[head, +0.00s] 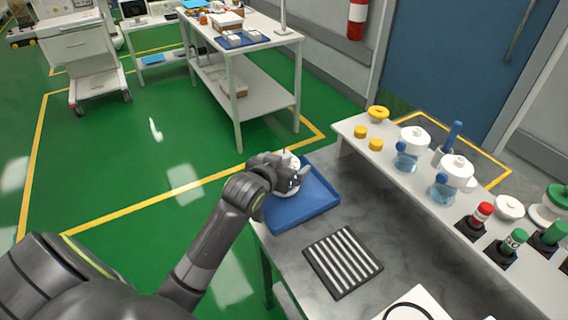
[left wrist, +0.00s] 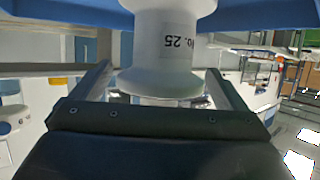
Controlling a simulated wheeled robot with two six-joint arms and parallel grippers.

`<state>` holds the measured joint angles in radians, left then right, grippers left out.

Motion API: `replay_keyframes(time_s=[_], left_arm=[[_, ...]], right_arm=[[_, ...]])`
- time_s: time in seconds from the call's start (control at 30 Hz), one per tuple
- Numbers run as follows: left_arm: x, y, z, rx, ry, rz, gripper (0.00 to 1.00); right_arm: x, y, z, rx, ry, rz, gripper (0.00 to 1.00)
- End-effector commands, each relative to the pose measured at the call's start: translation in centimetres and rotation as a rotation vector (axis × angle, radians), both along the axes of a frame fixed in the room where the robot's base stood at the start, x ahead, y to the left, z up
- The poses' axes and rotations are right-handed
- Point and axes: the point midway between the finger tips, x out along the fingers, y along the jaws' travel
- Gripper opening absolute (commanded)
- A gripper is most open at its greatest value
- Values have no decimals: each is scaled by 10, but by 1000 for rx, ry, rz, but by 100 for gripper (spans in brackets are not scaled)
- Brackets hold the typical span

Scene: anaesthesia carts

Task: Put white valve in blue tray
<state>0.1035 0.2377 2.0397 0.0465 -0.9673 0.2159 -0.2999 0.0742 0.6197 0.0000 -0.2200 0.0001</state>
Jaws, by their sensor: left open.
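The white valve (head: 292,160) is at the left part of the blue tray (head: 308,208), partly hidden by my left gripper (head: 290,182). In the left wrist view the valve (left wrist: 166,45) shows large, with a flared white body and an upside-down label ending in "25". The blue tray (left wrist: 75,14) shows behind it along the top edge. The valve appears to stand in the tray, but its contact with the floor is hidden. The fingers of my left gripper (left wrist: 165,88) are spread on either side of the valve's end, with gaps visible. My right gripper is not in view.
A black striped mat (head: 343,261) lies in front of the tray on the grey table. A raised white shelf (head: 400,187) at the right holds yellow caps, white-topped vaporiser-like jars (head: 411,145) and coloured bottles. A white cart (head: 240,75) stands farther back on the green floor.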

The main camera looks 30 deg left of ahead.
Motion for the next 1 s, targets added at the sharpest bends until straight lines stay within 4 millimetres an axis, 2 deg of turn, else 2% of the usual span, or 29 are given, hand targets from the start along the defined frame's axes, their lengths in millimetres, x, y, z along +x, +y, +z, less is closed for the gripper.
replay_keyframes(time_s=[0.2, 0.33, 0.8, 1.0], left_arm=[[0, 0, 4, 1, -1, 0, 95], [-10, 0, 7, 0, -1, 0, 95], [-85, -5, 38, 1, 0, 0, 95], [-105, -6, 47, 0, 0, 0, 95]], right_arm=[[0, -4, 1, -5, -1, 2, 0], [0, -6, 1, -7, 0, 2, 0], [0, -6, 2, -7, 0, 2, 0], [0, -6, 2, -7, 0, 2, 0]])
